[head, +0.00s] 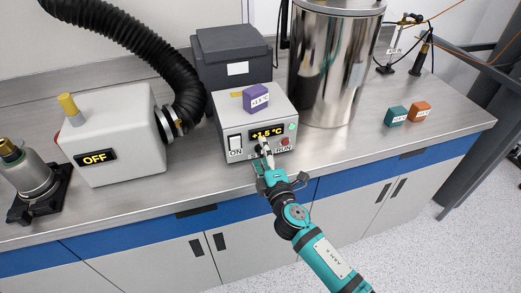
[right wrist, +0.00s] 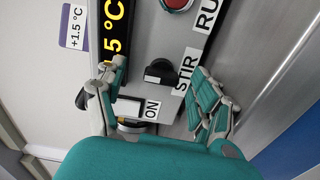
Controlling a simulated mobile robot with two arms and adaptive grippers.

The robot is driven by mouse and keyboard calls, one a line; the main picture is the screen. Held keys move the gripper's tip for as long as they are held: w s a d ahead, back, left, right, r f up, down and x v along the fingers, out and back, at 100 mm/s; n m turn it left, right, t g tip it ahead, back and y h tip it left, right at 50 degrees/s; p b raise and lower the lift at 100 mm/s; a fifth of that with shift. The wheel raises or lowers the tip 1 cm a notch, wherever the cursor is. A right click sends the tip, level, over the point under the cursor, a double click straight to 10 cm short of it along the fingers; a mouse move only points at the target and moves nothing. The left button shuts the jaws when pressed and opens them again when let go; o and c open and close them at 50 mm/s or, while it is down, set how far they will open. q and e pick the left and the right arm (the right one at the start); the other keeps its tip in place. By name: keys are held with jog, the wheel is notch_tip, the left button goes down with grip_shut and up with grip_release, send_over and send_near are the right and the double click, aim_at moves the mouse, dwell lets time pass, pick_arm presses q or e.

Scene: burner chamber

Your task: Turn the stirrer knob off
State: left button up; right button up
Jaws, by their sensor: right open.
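The stirrer knob (right wrist: 159,71) is a small black knob on the grey front panel, beside the STIR label (right wrist: 185,80) in the right wrist view. It belongs to the grey control box (head: 281,101), whose display (head: 267,133) reads +1.5 °C. My right gripper (head: 265,152) is at the box's front and mostly hides the knob in the head view. In the right wrist view the right gripper (right wrist: 161,76) is open, with one finger on each side of the knob and visible gaps to it. My left gripper is not in view.
A red button (head: 285,141) by RUN and an ON rocker switch (head: 235,142) flank the display. A purple labelled block (head: 256,98) sits on the box. A device reading OFF (head: 120,120) stands left, a steel vessel (head: 330,70) behind right.

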jog(key=v, duration=0.6)
jog(key=shift+f+p, duration=0.2)
jog(key=shift+p, duration=0.15)
jog(key=shift+r, duration=0.1)
